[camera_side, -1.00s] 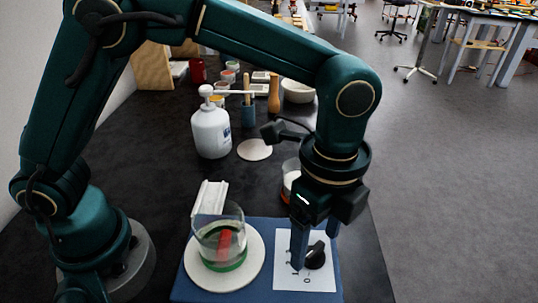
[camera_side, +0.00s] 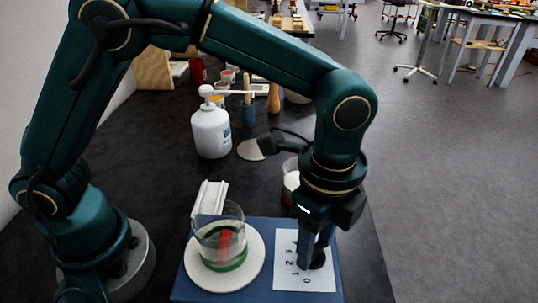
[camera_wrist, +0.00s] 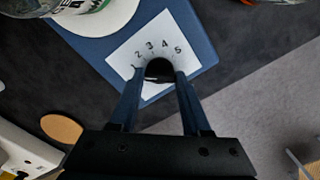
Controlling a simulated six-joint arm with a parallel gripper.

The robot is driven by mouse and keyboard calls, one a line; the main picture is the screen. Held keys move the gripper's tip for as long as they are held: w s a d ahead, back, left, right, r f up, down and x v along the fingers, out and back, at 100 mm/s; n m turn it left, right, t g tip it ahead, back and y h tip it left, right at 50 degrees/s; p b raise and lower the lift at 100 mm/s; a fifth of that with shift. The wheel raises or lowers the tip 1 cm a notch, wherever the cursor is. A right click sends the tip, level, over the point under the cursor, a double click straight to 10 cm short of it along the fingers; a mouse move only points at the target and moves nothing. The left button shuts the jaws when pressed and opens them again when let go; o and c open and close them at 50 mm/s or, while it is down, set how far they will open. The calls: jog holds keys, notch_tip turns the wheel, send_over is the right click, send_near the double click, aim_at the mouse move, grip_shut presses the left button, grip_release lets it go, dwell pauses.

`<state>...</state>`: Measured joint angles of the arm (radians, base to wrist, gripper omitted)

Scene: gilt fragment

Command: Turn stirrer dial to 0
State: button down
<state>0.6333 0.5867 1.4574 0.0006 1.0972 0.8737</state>
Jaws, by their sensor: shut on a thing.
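The stirrer dial (camera_side: 318,261) is a small black knob on a white number card (camera_side: 291,272) on the blue stirrer (camera_side: 254,231). My gripper (camera_side: 313,262) points down with its fingers closed on the dial. In the wrist view the dial (camera_wrist: 159,69) sits between the two fingertips of my gripper (camera_wrist: 158,78). A glass beaker (camera_side: 221,238) with green and red contents stands on the stirrer's round white plate (camera_side: 256,262).
A white ridged block (camera_side: 211,195) lies behind the beaker. A small container (camera_side: 291,178) stands behind my gripper.

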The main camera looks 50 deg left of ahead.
aim_at(315, 248)
jog(key=shift+d+n, duration=0.1)
jog(key=shift+n, duration=2.4)
jog(key=shift+c, duration=1.8)
grip_release()
jog(key=shift+r, duration=2.6)
